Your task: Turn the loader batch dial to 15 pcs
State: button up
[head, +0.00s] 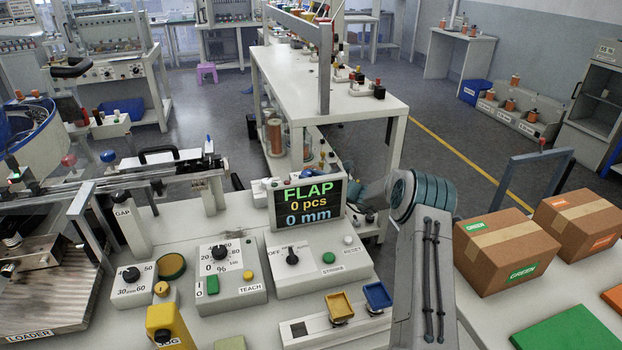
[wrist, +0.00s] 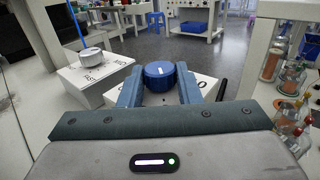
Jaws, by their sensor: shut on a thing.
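In the wrist view, a round blue dial (wrist: 159,72) with a white pointer mark stands on a white box (wrist: 205,86). My gripper (wrist: 158,82) is shut on this dial, one blue finger on each side. The box's printed scale is mostly hidden by the dial and fingers; a "0" shows at the right. In the head view, the display (head: 307,204) reads "FLAP", "0 pcs" and "0 mm". My fingers and the held dial cannot be made out there.
In the wrist view, a white knob (wrist: 90,54) sits on another box (wrist: 97,75) at the left. Bottles (wrist: 290,135) stand at the right. In the head view, cartons (head: 497,250) stand right of my arm, and control boxes (head: 222,270) stand left of it.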

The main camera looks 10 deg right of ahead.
jog(key=shift+r+m+t+h, duration=0.1)
jog(key=shift+m+t+h, duration=0.3)
jog(key=shift+t+h, duration=0.15)
jog(key=o, duration=1)
jog(key=shift+c, duration=0.2)
jog(key=b+v, duration=0.1)
jog(key=v, duration=1.3)
jog(key=shift+w+r, duration=0.1)
